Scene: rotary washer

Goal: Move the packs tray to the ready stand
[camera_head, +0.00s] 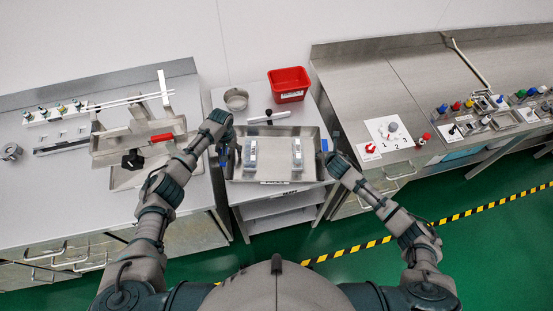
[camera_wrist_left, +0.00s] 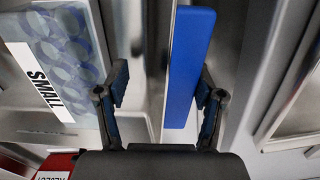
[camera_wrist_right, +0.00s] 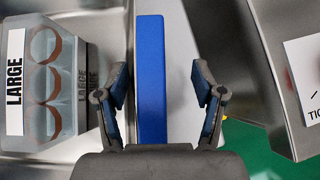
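The packs tray (camera_head: 274,160) is a shallow steel tray on the middle stand. It holds two clear packs, a left one (camera_head: 250,153) marked SMALL in the left wrist view (camera_wrist_left: 45,75) and a right one (camera_head: 297,153) marked LARGE in the right wrist view (camera_wrist_right: 14,82). My left gripper (camera_wrist_left: 161,88) is open, with the tray's left blue handle (camera_wrist_left: 190,68) between its fingers, close to the right finger. My right gripper (camera_wrist_right: 161,88) is open around the right blue handle (camera_wrist_right: 151,80), with gaps on both sides.
Behind the tray are a red bin (camera_head: 289,84), a round steel bowl (camera_head: 236,98) and a black-handled tool (camera_head: 268,117). A left bench holds a steel rotary device (camera_head: 140,145).

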